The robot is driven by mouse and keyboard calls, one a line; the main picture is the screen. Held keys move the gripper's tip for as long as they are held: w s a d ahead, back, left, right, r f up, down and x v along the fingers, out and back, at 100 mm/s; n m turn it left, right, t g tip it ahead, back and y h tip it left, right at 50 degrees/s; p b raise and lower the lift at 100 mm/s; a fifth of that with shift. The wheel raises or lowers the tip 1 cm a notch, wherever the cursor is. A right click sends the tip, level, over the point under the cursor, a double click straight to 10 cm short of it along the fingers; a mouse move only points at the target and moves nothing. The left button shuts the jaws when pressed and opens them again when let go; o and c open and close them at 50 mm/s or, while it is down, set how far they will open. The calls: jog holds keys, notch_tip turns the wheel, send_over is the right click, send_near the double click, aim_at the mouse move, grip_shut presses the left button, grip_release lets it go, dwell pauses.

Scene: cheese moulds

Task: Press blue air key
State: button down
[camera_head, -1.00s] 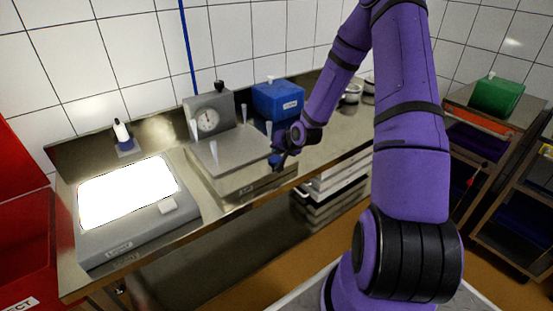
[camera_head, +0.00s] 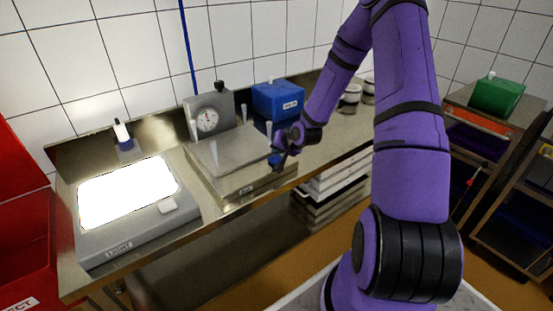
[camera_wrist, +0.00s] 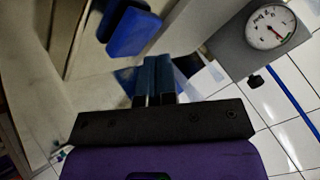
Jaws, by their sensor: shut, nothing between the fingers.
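The blue air key (camera_wrist: 133,32) shows at the top of the wrist view, a blue pad on a dark base. It also shows in the head view as a small blue patch (camera_head: 274,160) at the right front of the steel press station (camera_head: 225,160), partly hidden by my gripper. My gripper (camera_head: 281,164) is at the key in the head view. In the wrist view its fingers (camera_wrist: 160,62) are together and empty, just below the key in the picture. A gap shows between them and the key there; contact is not clear.
A dial gauge (camera_head: 208,121) stands behind the station, with clear tapered posts around the plate. A blue box (camera_head: 278,101) is behind to the right. A lit panel (camera_head: 100,238) lies left, with a small bottle (camera_head: 122,133) behind it. White cups stand farther right.

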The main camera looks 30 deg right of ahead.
aim_at(277, 158)
jog(key=shift+f, duration=0.1)
jog(key=shift+f, duration=0.3)
jog(key=shift+f, duration=0.35)
dwell(0.8)
jog(key=shift+r, duration=0.8)
jog(key=shift+r, duration=0.1)
notch_tip(277, 158, up, 6)
jog(key=shift+f, duration=0.1)
dwell(0.5)
jog(key=c, duration=1.8)
grip_release()
